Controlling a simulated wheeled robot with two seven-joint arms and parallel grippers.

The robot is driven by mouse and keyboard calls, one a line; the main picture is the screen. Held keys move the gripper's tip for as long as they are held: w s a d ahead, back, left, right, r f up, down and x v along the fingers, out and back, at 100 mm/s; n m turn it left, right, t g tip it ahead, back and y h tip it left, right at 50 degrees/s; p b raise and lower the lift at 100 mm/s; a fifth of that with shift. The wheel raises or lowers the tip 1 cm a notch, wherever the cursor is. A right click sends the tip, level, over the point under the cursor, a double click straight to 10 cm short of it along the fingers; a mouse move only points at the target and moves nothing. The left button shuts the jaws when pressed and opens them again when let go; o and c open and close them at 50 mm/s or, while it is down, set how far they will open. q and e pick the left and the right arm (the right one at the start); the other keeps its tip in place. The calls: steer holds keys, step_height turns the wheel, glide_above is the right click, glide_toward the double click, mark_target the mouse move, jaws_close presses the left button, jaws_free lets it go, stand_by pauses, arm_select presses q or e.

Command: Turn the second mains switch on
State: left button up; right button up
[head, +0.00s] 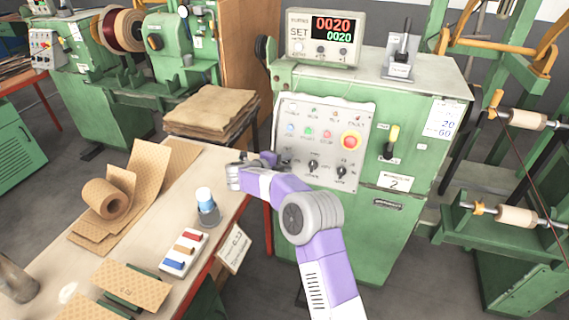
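The green machine (420,100) carries a plate marked 2 and a switch with a yellow handle (393,134) on a dark base, right of the grey control panel (350,115). The yellow handle points up, leaning slightly. The panel has small coloured buttons, a red knob on a yellow ring (351,140) and several black rotary knobs (313,166) below. My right gripper (240,174) is left of the panel, above the bench edge and apart from the yellow-handled switch. Its fingers are small and seen from the side, so I cannot tell its opening. My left gripper is out of view.
A brown stack (212,108) stands behind. A display (325,38) reading 0020 sits on the machine. Winding spools (517,216) are at right.

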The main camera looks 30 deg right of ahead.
steer(key=p+v, duration=0.1)
steer(key=v, duration=0.6)
steer(key=shift+a+p, duration=0.3)
steer(key=shift+s, duration=0.1)
